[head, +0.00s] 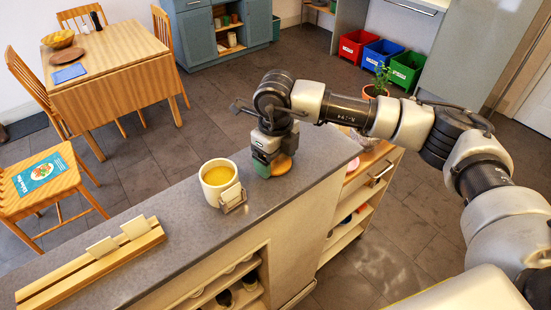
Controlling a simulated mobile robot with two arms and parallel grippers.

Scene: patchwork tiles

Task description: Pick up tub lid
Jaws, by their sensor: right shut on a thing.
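The tub lid appears to be the round orange-tan disc (284,166) at my right gripper, just above or on the grey counter; I cannot tell whether it touches the counter. My right gripper (268,168) reaches down over the counter and is shut on this disc, and its fingers hide part of it. A cream tub (212,192) with a yellow top or filling stands upright just left of the gripper, apart from it. My left gripper is out of view.
A small framed card (233,197) stands against the tub's front. A wooden rack (95,265) with two pale cards lies on the counter's left end. A potted plant (375,90) is behind my arm. The counter (185,225) is clear between rack and tub.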

